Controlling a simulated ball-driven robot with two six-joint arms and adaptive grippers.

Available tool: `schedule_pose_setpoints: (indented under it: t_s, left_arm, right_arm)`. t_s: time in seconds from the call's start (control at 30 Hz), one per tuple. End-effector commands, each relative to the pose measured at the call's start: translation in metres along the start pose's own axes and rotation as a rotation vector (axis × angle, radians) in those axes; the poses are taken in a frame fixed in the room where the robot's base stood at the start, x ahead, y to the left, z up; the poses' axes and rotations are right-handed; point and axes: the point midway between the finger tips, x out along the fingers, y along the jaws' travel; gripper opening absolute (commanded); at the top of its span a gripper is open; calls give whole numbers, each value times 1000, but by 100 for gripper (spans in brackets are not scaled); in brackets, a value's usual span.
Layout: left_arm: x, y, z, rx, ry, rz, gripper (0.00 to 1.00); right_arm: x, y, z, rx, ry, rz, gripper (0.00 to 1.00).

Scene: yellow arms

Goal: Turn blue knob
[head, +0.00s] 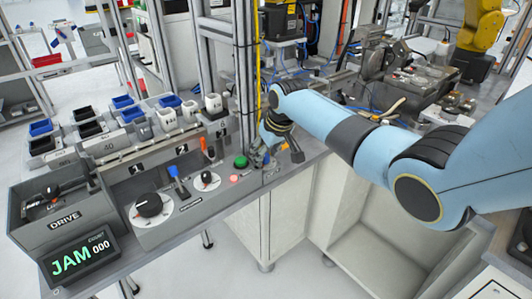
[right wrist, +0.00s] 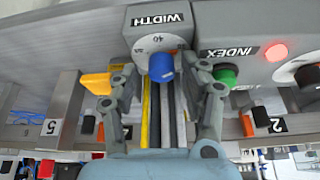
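The blue knob (right wrist: 160,68) shows in the right wrist view, on a grey box marked WIDTH (right wrist: 163,20) with a small white scale. My right gripper (right wrist: 165,78) is open, one finger on each side of the knob in the picture. Gaps show between knob and fingers, so no grip is visible. My left gripper is not in view.
A green button (right wrist: 227,73) marked INDEX and a lit red lamp (right wrist: 276,52) lie close right of the knob. A yellow part (right wrist: 97,84) is left. The head view shows a blue-handled lever (head: 178,182), a black dial knob (head: 149,204) and a JAM screen (head: 78,258).

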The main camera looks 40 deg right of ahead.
Motion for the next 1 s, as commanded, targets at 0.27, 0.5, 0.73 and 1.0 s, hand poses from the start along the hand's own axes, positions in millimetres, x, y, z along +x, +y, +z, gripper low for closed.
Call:
schedule_pose_setpoints:
  t_s: [0.27, 0.5, 0.73, 1.0]
  left_arm:
    - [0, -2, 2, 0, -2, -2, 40]
    - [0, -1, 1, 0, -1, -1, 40]
    - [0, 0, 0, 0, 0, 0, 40]
    - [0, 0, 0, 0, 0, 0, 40]
  right_arm:
    - [-3, -1, 0, 0, 0, -3, 49]
    - [-32, 0, 0, -1, 3, -1, 49]
    - [-66, 1, 0, -1, 1, 0, 49]
    - [-80, 0, 0, 1, -1, -1, 49]
